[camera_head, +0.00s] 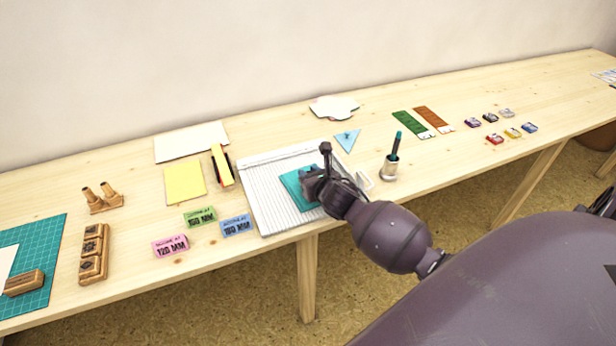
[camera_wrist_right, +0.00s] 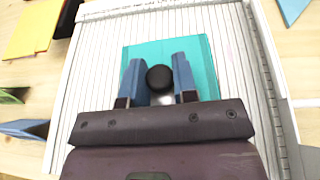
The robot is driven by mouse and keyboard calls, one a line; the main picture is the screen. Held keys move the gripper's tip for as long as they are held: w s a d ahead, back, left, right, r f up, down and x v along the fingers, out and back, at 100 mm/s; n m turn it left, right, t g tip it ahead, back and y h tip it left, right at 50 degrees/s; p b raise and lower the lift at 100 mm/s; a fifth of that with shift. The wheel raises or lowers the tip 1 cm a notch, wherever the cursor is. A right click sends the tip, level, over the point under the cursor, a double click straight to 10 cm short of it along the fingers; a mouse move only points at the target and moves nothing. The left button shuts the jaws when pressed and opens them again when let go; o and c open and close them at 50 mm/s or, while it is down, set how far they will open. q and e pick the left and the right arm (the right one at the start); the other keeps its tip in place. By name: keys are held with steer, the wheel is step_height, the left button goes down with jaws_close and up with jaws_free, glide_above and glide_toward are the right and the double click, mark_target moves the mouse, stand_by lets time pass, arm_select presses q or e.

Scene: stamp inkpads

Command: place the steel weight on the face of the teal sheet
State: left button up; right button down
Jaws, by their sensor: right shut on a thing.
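The teal sheet (camera_head: 291,186) lies flat on a white lined trimmer board (camera_head: 262,200) and also shows in the right wrist view (camera_wrist_right: 205,55). My right gripper (camera_head: 312,180) is over the sheet. In the right wrist view its two blue fingers (camera_wrist_right: 160,84) stand on either side of the steel weight (camera_wrist_right: 159,78), which has a round black top and a shiny body below. The gripper is shut on the weight. I cannot tell whether the weight's base touches the sheet. In the head view the gripper hides the weight. My left gripper is not in view.
Coloured label cards (camera_head: 236,225) stand left of the board, with a yellow pad (camera_head: 185,182) behind them. A blue triangle (camera_head: 347,140) lies behind the board.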

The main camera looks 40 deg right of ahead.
steer(key=shift+f, duration=0.1)
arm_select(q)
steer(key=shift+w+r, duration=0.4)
arm_select(e)
steer(key=c, duration=0.9)
jaws_free()
steer(key=p+v, duration=0.2)
steer(key=v, duration=0.9)
steer(key=shift+s+a, duration=0.1)
steer(key=shift+s, duration=0.35)
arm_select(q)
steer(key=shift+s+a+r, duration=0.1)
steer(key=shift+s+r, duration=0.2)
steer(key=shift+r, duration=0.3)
arm_select(e)
steer(key=s+a+f+m+g, duration=0.1)
steer(key=s+a+f+m, duration=0.2)
steer(key=s+m, duration=0.3)
steer(key=s+a+f+m+g+y, duration=0.1)
steer(key=s+a+f+m, duration=0.2)
steer(key=m, duration=1.3)
steer(key=s+a+f+m+y, duration=0.1)
steer(key=s+a+f+m, duration=0.2)
steer(key=s+m, duration=0.7)
steer(key=shift+f+m+g, duration=0.4)
steer(key=shift+f+m, duration=0.2)
steer(key=shift+f, duration=0.15)
steer(key=shift+a, duration=0.15)
